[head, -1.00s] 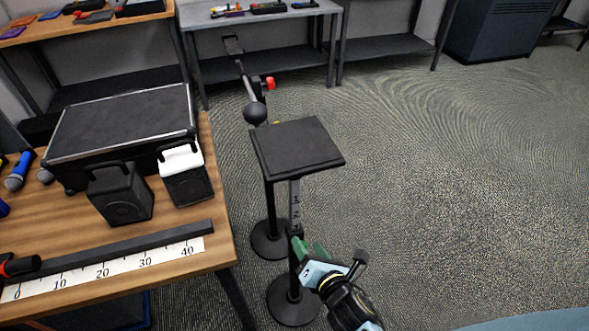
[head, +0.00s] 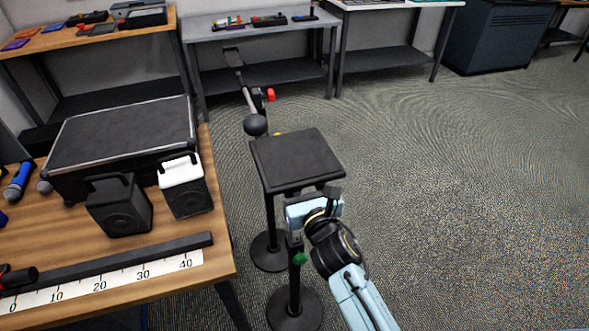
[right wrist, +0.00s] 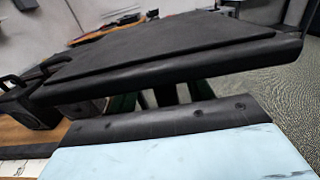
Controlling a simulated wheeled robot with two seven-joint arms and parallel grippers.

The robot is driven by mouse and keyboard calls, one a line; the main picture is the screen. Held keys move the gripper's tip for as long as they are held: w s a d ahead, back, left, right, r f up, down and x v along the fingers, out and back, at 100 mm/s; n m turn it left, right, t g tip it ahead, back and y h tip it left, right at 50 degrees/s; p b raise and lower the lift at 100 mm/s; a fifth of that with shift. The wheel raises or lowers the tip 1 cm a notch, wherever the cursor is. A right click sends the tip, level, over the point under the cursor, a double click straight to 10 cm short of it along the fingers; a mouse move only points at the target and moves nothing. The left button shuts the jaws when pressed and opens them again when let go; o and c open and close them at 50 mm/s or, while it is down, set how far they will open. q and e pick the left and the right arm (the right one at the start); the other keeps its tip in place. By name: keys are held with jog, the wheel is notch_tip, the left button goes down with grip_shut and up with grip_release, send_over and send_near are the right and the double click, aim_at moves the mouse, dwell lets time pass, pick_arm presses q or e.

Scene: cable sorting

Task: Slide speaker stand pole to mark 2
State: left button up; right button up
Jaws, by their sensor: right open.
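The speaker stand has a square black top plate (head: 297,158) on a dark pole (head: 294,275) rising from a round base (head: 295,312). A small green part (head: 300,258) shows at the pole, below my right gripper. My right gripper (head: 303,213) is just under the plate at the upper pole and covers the number marks there. In the right wrist view, the plate (right wrist: 175,60) fills the upper middle. Green fingers show below it, apart, on either side of the dark pole (right wrist: 166,95). The gripper is open; contact with the pole cannot be told. My left gripper is out of view.
Behind the speaker stand is another stand with a round base (head: 270,252) and a boom with a dark ball (head: 255,125). On the left, a wooden table (head: 220,255) holds a black case (head: 120,135), small speakers and a ruler strip. The floor on the right is clear.

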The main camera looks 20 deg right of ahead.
jog(key=shift+w, duration=1.8)
grip_shut()
